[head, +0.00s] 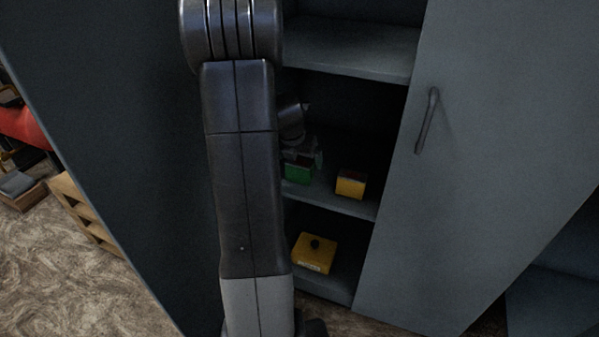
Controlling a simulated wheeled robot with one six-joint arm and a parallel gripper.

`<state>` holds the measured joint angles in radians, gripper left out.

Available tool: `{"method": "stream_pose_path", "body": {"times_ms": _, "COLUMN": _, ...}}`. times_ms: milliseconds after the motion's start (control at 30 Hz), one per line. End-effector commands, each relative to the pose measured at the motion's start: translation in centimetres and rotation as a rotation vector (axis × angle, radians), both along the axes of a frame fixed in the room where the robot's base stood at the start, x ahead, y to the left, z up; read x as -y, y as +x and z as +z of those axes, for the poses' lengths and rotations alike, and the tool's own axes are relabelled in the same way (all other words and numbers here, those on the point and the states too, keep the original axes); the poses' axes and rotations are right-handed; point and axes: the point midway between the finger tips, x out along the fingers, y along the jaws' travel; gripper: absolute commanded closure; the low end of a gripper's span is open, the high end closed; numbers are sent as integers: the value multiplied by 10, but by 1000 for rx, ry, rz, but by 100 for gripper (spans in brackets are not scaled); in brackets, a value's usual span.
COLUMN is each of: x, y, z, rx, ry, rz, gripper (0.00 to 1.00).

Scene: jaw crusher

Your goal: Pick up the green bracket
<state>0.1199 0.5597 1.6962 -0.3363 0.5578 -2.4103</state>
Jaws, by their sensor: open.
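The green bracket (298,173) is a small green block-like piece on the middle shelf of a dark grey cabinet. Its left part is hidden behind my arm, and its top is partly covered by my gripper. My gripper (304,157) is inside the cabinet, just above the green bracket, with its jaws open. I cannot tell whether the fingers touch the bracket or stand around it, as this view is small and dark.
A yellow block (351,184) sits right of the green bracket on the same shelf (345,204). A yellow box with a black knob (314,253) is on the shelf below. The upper shelf (350,62) is above my gripper. A cabinet door with a handle (427,120) is at right.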

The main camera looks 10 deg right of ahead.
Motion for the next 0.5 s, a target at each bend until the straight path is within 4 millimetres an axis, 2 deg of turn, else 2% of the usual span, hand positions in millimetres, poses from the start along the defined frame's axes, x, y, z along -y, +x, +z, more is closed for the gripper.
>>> {"method": "stream_pose_path", "body": {"times_ms": 167, "x": 2, "y": 4, "z": -13, "rx": -2, "ry": 0, "rz": 0, "gripper": 2}}
{"method": "stream_pose_path", "body": {"times_ms": 400, "x": 8, "y": 16, "z": -46, "rx": -2, "ry": 0, "rz": 0, "gripper": 2}}
{"method": "stream_pose_path", "body": {"times_ms": 500, "x": 9, "y": 18, "z": -50, "rx": -1, "ry": 0, "rz": 0, "gripper": 2}}
